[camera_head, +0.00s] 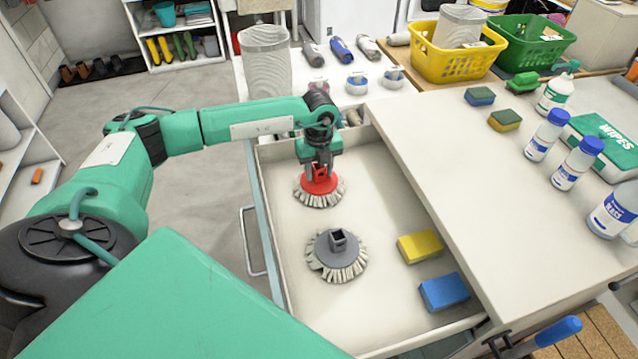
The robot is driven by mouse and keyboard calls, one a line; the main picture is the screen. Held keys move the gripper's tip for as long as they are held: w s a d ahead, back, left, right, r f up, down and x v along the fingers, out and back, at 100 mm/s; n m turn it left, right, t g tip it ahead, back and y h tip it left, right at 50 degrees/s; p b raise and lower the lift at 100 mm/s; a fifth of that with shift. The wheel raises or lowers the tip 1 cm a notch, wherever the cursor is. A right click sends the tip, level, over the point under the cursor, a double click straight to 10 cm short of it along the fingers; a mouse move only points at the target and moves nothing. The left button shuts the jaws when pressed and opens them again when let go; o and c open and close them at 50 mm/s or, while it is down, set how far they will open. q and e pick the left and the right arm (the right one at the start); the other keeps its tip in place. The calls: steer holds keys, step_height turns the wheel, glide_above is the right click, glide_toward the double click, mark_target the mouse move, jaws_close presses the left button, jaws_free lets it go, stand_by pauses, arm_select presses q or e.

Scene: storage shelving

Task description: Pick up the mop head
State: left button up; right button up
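A red mop head (319,190) with a pale bristle fringe is in the open drawer, near its back. My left gripper (319,172) points down over it, with its fingers on either side of the red socket. Whether the fingers press on the socket cannot be told. A grey mop head (337,256) with a square socket and pale fringe lies flat in the drawer, nearer to me and clear of the gripper. My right gripper is not in view.
A yellow sponge (420,246) and a blue sponge (445,291) lie at the drawer's right. The drawer (271,220) has raised walls. The white countertop (450,150) overhangs its right side and carries bottles, sponges and a wipes pack (606,143).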

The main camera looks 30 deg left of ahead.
arm_select(q)
jaws_close()
steer(key=shift+r, duration=0.2)
